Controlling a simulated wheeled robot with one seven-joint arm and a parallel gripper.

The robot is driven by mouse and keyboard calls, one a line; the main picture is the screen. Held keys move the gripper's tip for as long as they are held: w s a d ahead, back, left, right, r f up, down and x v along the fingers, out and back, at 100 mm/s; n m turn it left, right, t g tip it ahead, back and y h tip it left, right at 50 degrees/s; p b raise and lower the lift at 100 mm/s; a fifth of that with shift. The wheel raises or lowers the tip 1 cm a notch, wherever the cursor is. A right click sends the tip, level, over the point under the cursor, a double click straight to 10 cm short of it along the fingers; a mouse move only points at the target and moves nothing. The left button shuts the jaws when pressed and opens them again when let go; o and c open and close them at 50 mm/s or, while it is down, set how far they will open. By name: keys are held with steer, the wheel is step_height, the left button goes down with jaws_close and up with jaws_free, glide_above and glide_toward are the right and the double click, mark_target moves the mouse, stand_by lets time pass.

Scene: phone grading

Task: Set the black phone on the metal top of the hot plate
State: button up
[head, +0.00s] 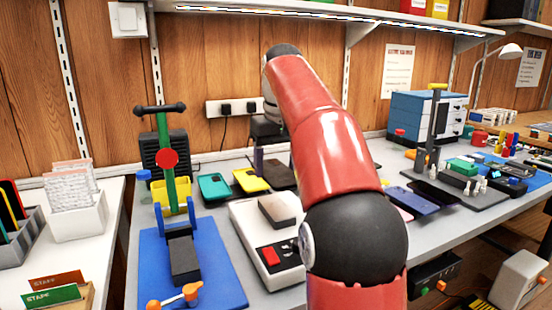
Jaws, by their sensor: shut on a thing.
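The hot plate (252,234) is a white box with a red switch on its front, standing on the grey bench in the middle. Its grey metal top (281,208) looks bare. My gripper (262,152) is beyond the hot plate at the back of the bench, partly hidden by my red arm. It is shut on a dark, slim thing, apparently the black phone (280,176), behind the hot plate; the grip itself is too small and covered to make out.
A blue-purple phone (411,200) lies at right. A shelf (300,11) hangs above.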

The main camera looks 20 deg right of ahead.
mark_target(276, 206)
steer(key=shift+f+b, duration=1.5)
steer(key=shift+f, duration=1.9)
steer(key=shift+s+p, duration=0.1)
steer(key=shift+p, duration=0.45)
steer(key=shift+f, duration=0.4)
steer(key=o, duration=1.1)
steer(key=shift+o, duration=0.6)
steer(key=shift+o, duration=0.8)
steer(key=shift+r+p, duration=0.65)
steer(key=shift+p, duration=0.25)
